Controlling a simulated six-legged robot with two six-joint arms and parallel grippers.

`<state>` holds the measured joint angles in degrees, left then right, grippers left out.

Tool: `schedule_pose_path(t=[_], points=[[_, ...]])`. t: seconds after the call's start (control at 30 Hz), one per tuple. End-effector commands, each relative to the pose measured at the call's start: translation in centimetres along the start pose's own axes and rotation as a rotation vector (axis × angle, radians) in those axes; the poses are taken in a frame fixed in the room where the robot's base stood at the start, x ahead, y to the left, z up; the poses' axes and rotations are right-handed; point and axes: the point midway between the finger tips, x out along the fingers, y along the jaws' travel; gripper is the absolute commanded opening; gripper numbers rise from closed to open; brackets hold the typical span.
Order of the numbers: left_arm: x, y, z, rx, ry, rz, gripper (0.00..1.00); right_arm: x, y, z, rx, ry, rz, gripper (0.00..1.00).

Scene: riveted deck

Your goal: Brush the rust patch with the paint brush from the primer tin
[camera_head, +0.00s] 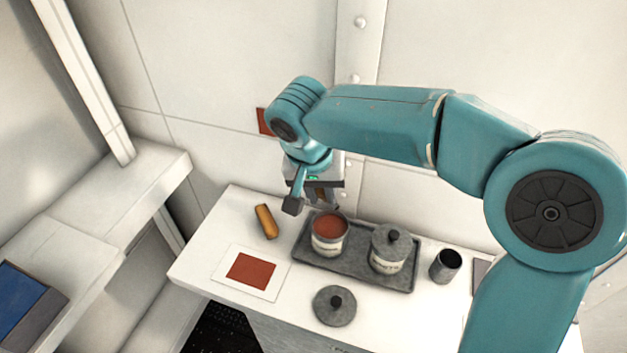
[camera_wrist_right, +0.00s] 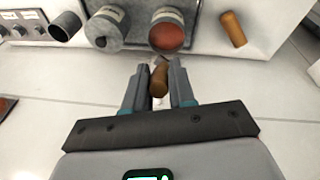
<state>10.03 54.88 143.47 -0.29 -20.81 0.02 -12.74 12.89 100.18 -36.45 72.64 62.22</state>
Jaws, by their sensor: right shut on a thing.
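The primer tin (camera_head: 327,240), open and filled with red-brown, stands upright on a dark tray (camera_head: 347,267); it also shows in the wrist view (camera_wrist_right: 167,30). My right gripper (camera_head: 313,203) is above and behind the tin. In the wrist view this gripper (camera_wrist_right: 158,68) is shut on the paint brush (camera_wrist_right: 158,80), whose brown handle lies between the fingers. The bristles cannot be made out. A red-brown patch (camera_head: 264,121) on the back wall is partly hidden by my arm. Another red-brown square (camera_head: 250,271) lies on a white sheet on the bench. My left gripper is out of view.
A lidded tin (camera_head: 387,252) shares the tray. A loose round lid (camera_head: 335,306) lies in front, a dark cup (camera_head: 445,265) stands right, and an orange-brown cylinder (camera_head: 266,221) lies left. A wrist-view wall patch (camera_wrist_right: 6,105) shows.

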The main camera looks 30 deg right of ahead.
Motion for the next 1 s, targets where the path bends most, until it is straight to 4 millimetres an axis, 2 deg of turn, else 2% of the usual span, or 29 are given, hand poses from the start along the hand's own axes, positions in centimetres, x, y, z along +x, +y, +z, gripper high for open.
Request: schedule_pose_path(t=[0.23, 0.7, 1.0], points=[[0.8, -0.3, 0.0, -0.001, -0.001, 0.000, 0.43, 0.9, 0.2, 0.7, -0.002, 0.003, -0.001, 0.00], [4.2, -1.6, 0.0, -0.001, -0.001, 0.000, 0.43, 5.5, -0.4, 1.9, -0.002, 0.003, 0.000, 0.00], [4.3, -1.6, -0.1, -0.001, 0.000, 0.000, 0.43, 5.7, -0.6, 1.6, -0.001, 0.003, -0.001, 0.00]])
